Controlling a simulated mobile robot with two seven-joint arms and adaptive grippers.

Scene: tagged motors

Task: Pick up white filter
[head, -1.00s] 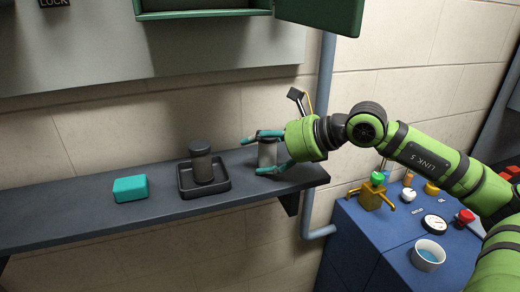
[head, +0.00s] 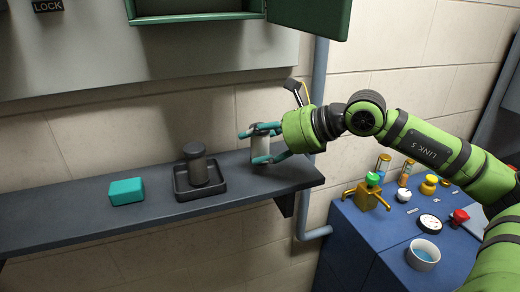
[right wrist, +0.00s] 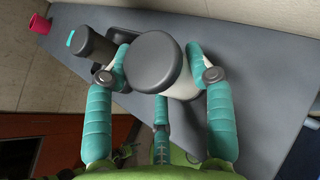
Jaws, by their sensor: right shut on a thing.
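The white filter (head: 261,144) is a pale upright cylinder with a dark grey cap. In the right wrist view its round cap (right wrist: 154,62) faces the camera and its pale side shows below it. My right gripper (head: 262,144) is shut on the filter, with teal fingers on both sides of it. The filter seems to be slightly above the right end of the grey shelf (head: 130,222). In the right wrist view the fingers (right wrist: 160,85) are around the filter's body. My left gripper is not in view.
A dark cylinder (head: 198,166) stands in a black tray (head: 201,193) left of the filter. A teal block (head: 126,191) lies farther left. A green open cabinet (head: 195,17) is above. A blue cabinet (head: 350,240) with valves and a gauge stands at lower right.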

